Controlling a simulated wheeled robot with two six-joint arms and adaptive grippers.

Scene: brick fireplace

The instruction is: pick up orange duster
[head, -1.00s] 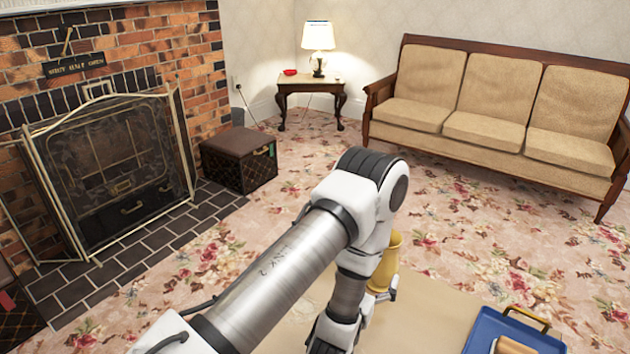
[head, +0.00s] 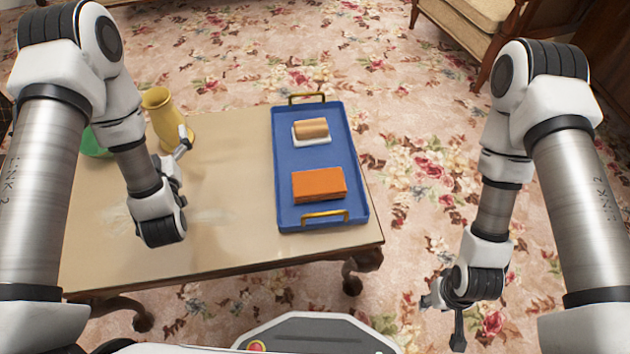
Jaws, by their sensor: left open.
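The orange duster, seen as a flat orange block (head: 319,186), lies in the near half of a blue tray (head: 309,159) on the table. My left gripper (head: 183,146) is open above the left part of the table, left of the tray and apart from the duster. It is partly hidden by its own wrist and appears empty. My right gripper (head: 446,306) hangs right of the table, over the carpet, with nothing seen in it. Its jaw opening is not clear.
The tray has brass handles and also holds a tan roll on a white base (head: 311,130). A yellow vase (head: 165,118) and a green dish (head: 95,146) stand at the table's (head: 235,235) far left. Bare tabletop separates my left gripper from the tray. A sofa (head: 470,22) stands behind.

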